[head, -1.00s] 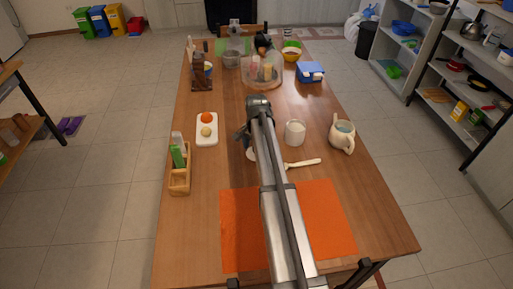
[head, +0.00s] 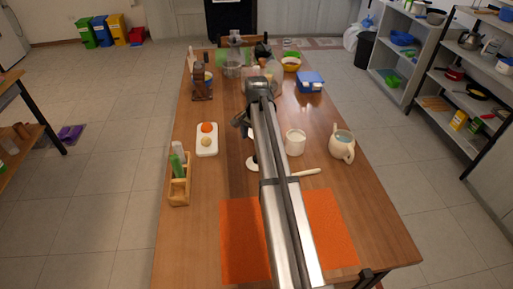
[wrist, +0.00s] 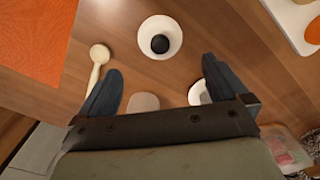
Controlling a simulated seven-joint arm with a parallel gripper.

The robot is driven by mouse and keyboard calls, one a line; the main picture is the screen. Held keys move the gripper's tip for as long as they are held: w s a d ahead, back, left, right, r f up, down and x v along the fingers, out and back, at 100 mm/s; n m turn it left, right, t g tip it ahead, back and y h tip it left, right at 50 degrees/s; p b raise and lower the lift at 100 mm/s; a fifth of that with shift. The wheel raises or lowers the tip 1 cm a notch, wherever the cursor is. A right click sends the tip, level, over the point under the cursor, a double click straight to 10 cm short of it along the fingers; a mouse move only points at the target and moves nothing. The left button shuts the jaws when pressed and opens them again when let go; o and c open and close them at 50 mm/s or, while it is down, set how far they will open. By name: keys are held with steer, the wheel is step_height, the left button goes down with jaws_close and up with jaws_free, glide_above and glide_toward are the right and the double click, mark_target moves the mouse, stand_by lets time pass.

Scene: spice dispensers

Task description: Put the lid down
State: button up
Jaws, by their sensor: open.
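A white round lid with a black knob (wrist: 160,38) lies on the wooden table, knob up, in the wrist view. In the head view the white lid (head: 252,163) shows just left of my arm, partly hidden. My gripper (wrist: 160,84) has its two dark fingers wide apart with nothing held between them. The lid lies beyond the fingertips, apart from them. In the head view my gripper (head: 243,120) hangs above the middle of the table, left of a white pot (head: 295,143), its fingers partly hidden by the arm.
A spoon (wrist: 97,62) lies beside the lid. A white tray (head: 207,150) and wooden rack (head: 179,190) stand left. A teapot (head: 342,145) stands right and an orange mat (head: 240,245) lies near. Bare table separates the tray and lid.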

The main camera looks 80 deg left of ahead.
steer(key=shift+r, duration=1.1)
